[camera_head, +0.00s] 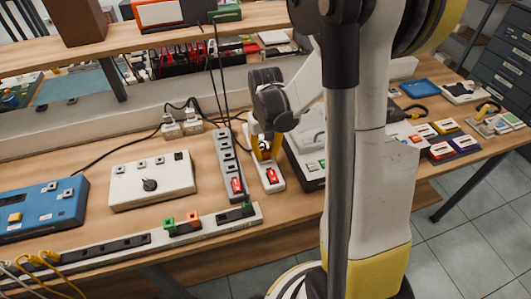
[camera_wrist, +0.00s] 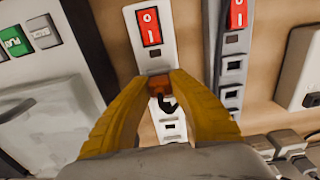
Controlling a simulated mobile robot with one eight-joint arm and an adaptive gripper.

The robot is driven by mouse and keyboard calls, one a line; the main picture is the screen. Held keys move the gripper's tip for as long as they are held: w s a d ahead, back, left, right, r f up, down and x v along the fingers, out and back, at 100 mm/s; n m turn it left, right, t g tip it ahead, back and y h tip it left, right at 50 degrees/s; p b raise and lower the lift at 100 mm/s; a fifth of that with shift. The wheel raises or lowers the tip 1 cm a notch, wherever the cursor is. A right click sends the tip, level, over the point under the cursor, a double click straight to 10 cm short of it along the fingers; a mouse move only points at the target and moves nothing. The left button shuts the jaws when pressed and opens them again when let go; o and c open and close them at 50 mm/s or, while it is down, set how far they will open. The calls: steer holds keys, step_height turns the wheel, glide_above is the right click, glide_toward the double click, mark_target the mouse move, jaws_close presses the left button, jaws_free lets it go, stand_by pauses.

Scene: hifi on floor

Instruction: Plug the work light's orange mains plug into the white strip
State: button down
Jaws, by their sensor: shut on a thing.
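The white strip (camera_head: 275,185) lies on the bench with a red rocker switch at its near end. It also shows in the wrist view (camera_wrist: 133,28), its switch at the top and dark sockets below. My gripper (camera_head: 265,150) is over the strip's far part. In the wrist view its yellow fingers (camera_wrist: 162,84) are shut on the small orange plug (camera_wrist: 160,87), directly over the strip beyond the switch. A dark piece, perhaps its cable, hangs by it. I cannot tell whether the plug's pins are in a socket, as the fingers and plug hide that spot.
A grey strip (camera_head: 229,165) with its own red switch lies close beside the white one. A white box with a dark knob (camera_head: 152,180) is left. A grey-white device (camera_head: 306,141) stands close right. Black cables hang from the shelf near my gripper.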

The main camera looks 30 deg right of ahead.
steer(key=c, duration=1.2)
jaws_free()
steer(key=shift+r+p, duration=2.05)
steer(key=shift+r, duration=6.5)
